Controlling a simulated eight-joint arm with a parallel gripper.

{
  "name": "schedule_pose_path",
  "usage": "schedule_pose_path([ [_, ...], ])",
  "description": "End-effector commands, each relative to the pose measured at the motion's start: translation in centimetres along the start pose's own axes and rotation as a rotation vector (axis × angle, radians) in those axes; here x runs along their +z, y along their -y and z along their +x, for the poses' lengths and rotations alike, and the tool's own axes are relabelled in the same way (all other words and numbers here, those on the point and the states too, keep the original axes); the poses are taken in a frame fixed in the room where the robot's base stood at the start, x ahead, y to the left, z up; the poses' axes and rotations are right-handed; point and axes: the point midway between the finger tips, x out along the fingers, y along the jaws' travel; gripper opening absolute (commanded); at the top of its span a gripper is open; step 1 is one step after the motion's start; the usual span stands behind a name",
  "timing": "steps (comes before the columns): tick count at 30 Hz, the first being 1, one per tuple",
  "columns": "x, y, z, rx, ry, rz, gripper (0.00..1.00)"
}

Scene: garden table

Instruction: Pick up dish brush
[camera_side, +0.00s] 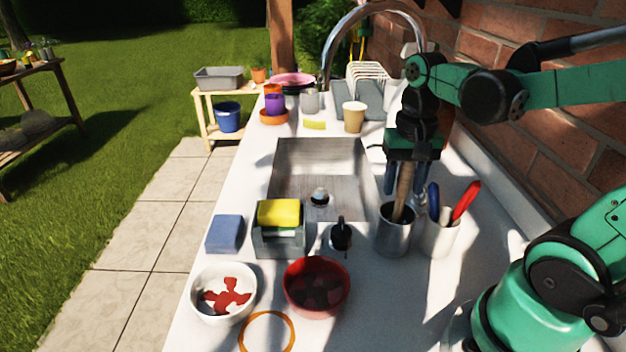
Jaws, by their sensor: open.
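A wooden handle (402,190), which may be the dish brush, stands upright in a grey metal cup (393,236) right of the sink. Its lower end is hidden inside the cup, so I cannot see bristles. My gripper (403,180) points down directly above this cup, with its dark fingers around or beside the upper part of the handle. The fingers are apart. I cannot tell whether either finger touches the handle.
A second cup (440,238) with red- and blue-handled utensils stands close on the right. The sink (318,165) lies to the left. A dark soap pump (341,234), a sponge holder (279,239), a red bowl (316,286) and a white bowl (222,293) stand nearer. The brick wall (540,130) bounds the right.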

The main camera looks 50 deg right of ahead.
Motion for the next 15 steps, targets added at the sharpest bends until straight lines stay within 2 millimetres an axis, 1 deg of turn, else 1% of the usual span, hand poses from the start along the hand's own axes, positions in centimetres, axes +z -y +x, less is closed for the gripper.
schedule_pose_path([
  [1, 0.0, 0.0, -0.01, 0.0, 0.0, 0.0, 0.37],
  [2, 0.0, 0.0, -0.01, 0.0, 0.0, 0.0, 0.29],
  [3, 0.0, 0.0, -0.01, 0.0, 0.0, 0.0, 0.17],
  [5, 0.0, 0.0, -0.02, 0.0, 0.0, 0.0, 0.0],
  [15, 0.0, 0.0, -0.03, 0.0, 0.0, 0.0, 0.0],
])
